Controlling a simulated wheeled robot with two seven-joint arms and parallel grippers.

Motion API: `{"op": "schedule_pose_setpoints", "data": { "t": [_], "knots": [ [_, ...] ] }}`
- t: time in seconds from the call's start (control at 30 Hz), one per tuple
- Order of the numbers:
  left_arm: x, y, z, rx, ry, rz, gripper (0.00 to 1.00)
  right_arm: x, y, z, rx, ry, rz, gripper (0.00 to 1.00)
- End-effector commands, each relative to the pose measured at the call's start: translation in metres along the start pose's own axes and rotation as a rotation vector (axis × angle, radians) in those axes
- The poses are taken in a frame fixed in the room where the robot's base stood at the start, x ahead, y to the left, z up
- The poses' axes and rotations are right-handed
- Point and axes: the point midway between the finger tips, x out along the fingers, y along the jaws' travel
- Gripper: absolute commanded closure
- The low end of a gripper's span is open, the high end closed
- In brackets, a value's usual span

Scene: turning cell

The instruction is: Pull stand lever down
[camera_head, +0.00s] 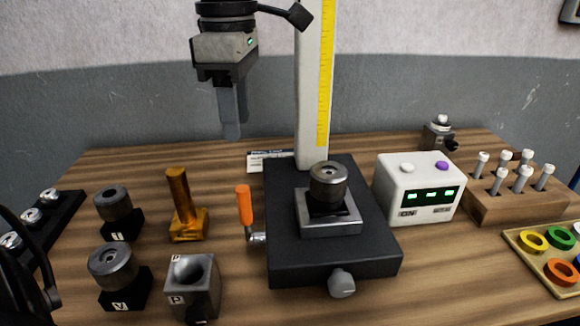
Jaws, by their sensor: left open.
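The stand has a black base (285,225) and a white column (310,80) with a yellow scale. Its lever has an orange handle (244,204) that points nearly straight up from a metal pivot on the base's left side. My left gripper (232,130) is open and empty, with its fingers pointing down. In the picture it is above the lever and left of the column, apart from both. A round grey part (328,180) in a dark holder sits on a metal block (328,222) on the base. My right gripper is not in view.
Left of the lever stand a brass-coloured post (179,195), a grey block with a conical hole (192,285) and two dark cylinders (113,203) on black blocks. A white display box (418,190), a wooden pin rack (512,205) and a ring tray (520,255) are at right.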

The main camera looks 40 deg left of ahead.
Motion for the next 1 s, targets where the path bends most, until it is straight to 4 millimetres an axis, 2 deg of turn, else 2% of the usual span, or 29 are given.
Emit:
{"op": "schedule_pose_setpoints", "data": {
  "t": [0.17, 0.4, 0.7, 0.83, 1.0],
  "knots": [
    [0.011, 0.0, 0.0, 0.0, -0.002, -0.003, 0.59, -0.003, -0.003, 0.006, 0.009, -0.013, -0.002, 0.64],
    [0.058, -0.002, 0.0, 0.002, -0.001, -0.007, 0.59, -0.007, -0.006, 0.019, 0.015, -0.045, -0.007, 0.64],
    [0.122, -0.002, 0.0, 0.0, 0.001, -0.007, 0.59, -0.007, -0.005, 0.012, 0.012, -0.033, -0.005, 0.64],
    [0.142, -0.001, 0.0, 0.0, -0.001, -0.004, 0.59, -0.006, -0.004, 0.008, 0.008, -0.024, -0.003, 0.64],
    [0.156, -0.001, 0.0, -0.001, -0.002, -0.002, 0.59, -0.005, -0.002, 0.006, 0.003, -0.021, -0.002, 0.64]
  ]
}}
